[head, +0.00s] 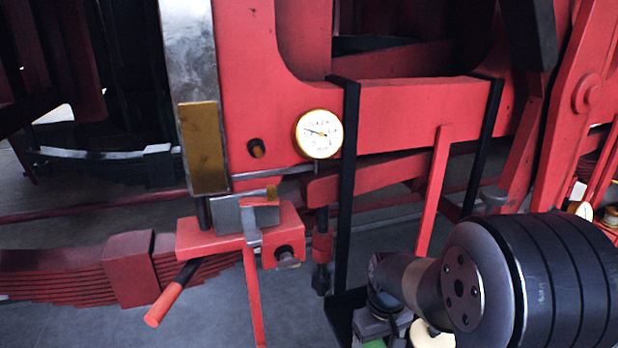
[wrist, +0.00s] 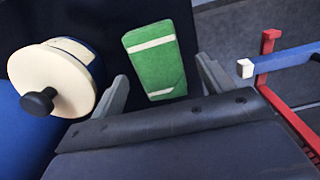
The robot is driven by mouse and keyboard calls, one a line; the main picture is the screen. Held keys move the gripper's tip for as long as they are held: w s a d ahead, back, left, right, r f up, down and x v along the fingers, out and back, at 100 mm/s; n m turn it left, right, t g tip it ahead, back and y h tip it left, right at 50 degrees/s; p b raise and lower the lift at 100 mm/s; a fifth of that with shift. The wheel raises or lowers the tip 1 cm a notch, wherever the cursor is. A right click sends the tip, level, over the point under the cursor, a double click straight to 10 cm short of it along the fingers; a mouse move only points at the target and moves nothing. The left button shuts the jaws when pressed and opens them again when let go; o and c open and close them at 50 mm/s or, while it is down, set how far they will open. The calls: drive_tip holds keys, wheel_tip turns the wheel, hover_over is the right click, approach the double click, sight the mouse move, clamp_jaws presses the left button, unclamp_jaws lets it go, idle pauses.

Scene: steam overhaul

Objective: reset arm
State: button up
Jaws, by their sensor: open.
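My gripper (wrist: 162,72) shows in the wrist view with its two grey fingers spread apart and nothing clamped between them. A green block with white stripes (wrist: 155,62) lies beyond the gap between the fingers, on a dark surface. I cannot tell how far below the fingertips it is. In the head view my arm reaches in from the lower right, and its wrist hangs low beside a black bracket (head: 346,190). The fingers are not clear there.
A cream disc with a black knob (wrist: 68,85) sits left of my gripper. A blue bar with a white end (wrist: 285,62) and a red frame (wrist: 268,42) are at right. The head view shows a round gauge (head: 318,133) and a red-handled clamp (head: 240,237) on red framework.

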wheel_tip(320, 180, down, 3)
drive_tip(key=shift+r, duration=0.45)
drive_tip(key=shift+r, duration=0.25)
wheel_tip(320, 180, up, 10)
drive_tip(key=f, duration=0.1)
wheel_tip(320, 180, down, 10)
drive_tip(key=shift+r, duration=0.25)
idle(0.7)
drive_tip(key=shift+r, duration=0.1)
